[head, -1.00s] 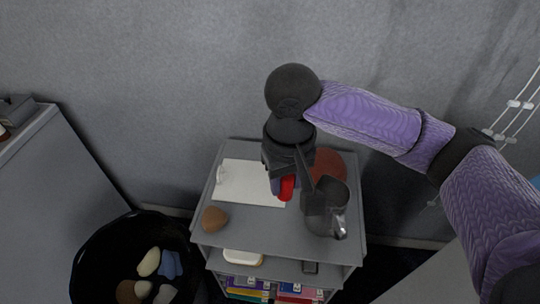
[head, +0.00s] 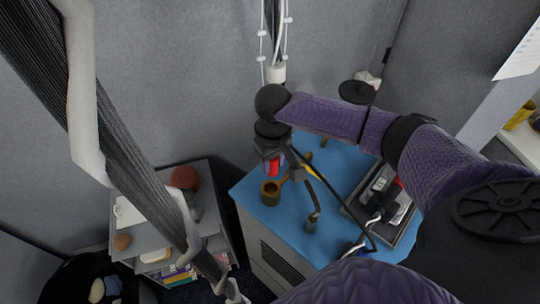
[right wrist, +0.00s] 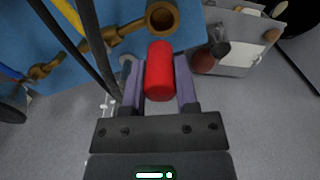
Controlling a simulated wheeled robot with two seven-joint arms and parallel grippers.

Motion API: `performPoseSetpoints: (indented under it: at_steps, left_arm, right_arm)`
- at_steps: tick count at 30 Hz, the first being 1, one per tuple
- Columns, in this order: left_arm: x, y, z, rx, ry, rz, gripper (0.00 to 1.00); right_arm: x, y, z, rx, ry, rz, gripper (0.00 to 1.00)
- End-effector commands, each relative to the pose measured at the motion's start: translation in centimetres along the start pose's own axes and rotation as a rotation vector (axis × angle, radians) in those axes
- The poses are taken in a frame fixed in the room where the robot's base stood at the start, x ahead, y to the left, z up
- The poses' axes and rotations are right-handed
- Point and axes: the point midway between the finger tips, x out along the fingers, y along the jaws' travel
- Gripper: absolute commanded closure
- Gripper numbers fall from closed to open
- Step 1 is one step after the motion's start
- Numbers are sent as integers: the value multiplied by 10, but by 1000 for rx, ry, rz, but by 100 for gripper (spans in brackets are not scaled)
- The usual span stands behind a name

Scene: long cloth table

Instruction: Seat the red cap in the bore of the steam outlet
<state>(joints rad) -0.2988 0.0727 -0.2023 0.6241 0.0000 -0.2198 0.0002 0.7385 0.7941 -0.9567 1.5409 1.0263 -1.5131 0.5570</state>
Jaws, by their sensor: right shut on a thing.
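My right gripper (head: 272,153) is shut on the red cap (head: 274,167), held in the air above the near left part of the blue-topped cabinet. In the right wrist view the red cap (right wrist: 159,72) sits between the two purple-grey fingers of my right gripper (right wrist: 159,78). The brass steam outlet (head: 270,193) stands just below the cap in the head view, with its round open bore facing up. In the right wrist view the outlet (right wrist: 162,17) is just beyond the cap, apart from it. My left gripper is not in view.
The blue top (head: 252,212) also carries brass piping and a grey tray (head: 407,232) with metal parts. Thin black rods stand close to my right gripper. A grey cart (head: 153,207) and a black bin (head: 60,285) are at left. Thick cables cross the left foreground.

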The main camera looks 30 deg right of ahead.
Motion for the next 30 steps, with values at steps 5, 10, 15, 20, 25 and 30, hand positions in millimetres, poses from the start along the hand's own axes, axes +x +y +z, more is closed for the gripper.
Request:
performPoseSetpoints:
  at_steps: [5,10,15,20,25,30]
  left_arm:
    - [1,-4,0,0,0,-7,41]
    - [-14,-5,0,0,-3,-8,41]
    - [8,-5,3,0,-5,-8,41]
    - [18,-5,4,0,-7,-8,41]
    - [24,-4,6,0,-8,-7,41]
    - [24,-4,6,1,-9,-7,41]
  right_arm:
    - [1,0,0,1,0,0,100]
    - [-3,0,0,2,0,-1,100]
    - [29,0,0,2,0,-1,100]
    - [48,0,0,2,-1,-1,100]
    - [58,-1,0,1,1,-1,100]
    - [59,0,0,1,1,-1,100]
